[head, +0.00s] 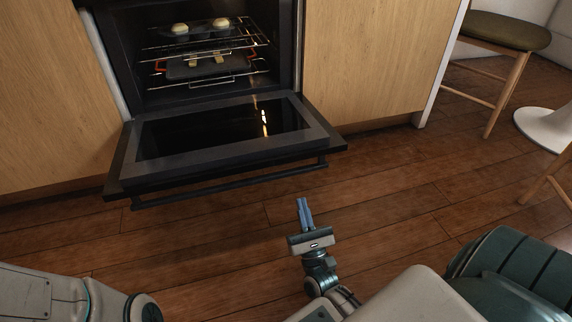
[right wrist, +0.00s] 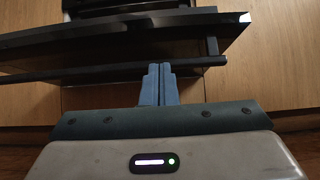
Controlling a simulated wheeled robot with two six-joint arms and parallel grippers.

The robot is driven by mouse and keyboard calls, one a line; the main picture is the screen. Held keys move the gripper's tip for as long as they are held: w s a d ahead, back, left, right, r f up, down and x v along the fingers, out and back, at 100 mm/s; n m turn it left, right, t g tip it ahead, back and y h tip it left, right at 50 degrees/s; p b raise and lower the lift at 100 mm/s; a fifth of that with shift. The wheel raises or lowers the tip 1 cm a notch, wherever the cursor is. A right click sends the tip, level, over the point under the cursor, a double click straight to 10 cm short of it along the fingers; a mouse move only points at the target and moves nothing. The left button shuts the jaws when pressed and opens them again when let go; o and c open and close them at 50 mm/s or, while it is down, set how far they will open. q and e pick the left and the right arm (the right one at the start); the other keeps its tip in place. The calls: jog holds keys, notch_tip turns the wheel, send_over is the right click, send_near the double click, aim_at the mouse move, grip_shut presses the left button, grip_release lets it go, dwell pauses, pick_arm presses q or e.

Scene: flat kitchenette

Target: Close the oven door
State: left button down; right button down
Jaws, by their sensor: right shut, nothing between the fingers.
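The oven (head: 200,60) stands in the wooden cabinet front with its door (head: 225,131) folded down open, roughly level. A dark handle bar (head: 235,184) runs along the door's front edge. In the right wrist view the door (right wrist: 120,38) and its handle (right wrist: 110,71) are seen from low down, above my fingers. My right gripper (head: 304,211) is shut and empty, in front of and below the door's front edge, near its right end; it also shows in the right wrist view (right wrist: 158,82). The fingertips look close to the handle there; contact cannot be told. My left gripper is not in view.
Inside the oven are racks with a tray holding round pale items (head: 200,28) and another tray below (head: 195,68). Wooden cabinet panels (head: 365,60) flank the oven. A chair (head: 500,40) and a white round base (head: 545,125) stand at the right. Wooden floor (head: 390,190) is clear in front.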

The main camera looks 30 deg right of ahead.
jog(key=b+x, duration=0.3)
jog(key=x, duration=0.7)
jog(key=shift+w, duration=0.1)
